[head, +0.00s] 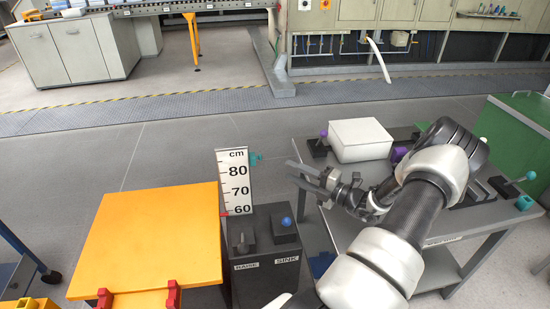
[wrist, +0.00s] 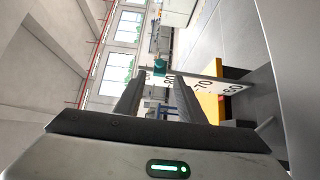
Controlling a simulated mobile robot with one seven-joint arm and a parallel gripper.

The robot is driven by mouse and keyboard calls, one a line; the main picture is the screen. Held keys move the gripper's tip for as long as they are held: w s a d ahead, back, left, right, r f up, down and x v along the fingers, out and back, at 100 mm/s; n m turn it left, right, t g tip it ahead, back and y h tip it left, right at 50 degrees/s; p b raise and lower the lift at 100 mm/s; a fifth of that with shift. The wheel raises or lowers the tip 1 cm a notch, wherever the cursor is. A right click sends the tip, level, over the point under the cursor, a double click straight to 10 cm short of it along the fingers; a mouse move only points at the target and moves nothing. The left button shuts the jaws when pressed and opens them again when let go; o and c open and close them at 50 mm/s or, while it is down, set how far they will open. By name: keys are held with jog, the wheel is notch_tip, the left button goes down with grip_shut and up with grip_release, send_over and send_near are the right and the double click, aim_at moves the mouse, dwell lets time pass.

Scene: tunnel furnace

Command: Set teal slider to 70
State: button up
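The teal slider (head: 254,158) is a small block at the right edge of the upright white scale board (head: 236,182). It sits above the 80 label, near the "cm" mark. In the wrist view the teal slider (wrist: 160,67) shows beyond and between my fingertips, close to the scale's 80 end. My gripper (head: 292,172) is open and empty, to the right of the slider and apart from it, with its fingers pointing left towards the scale. Both fingers also show spread in the wrist view (wrist: 158,90).
A dark pedestal (head: 262,252) labelled RAISE and SINK stands below the scale, with a lever and a blue knob. A yellow-orange table (head: 147,236) is on the left. A grey workbench (head: 345,232) with a white box (head: 360,140) is on the right. A red mark sits near 60.

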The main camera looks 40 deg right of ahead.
aim_at(258, 157)
jog(key=b+x, duration=0.1)
jog(key=x, duration=1.6)
jog(key=shift+w+a+b, duration=0.15)
jog(key=shift+w+b, duration=0.1)
jog(key=shift+b, duration=0.05)
jog(key=shift+r, duration=0.15)
grip_shut()
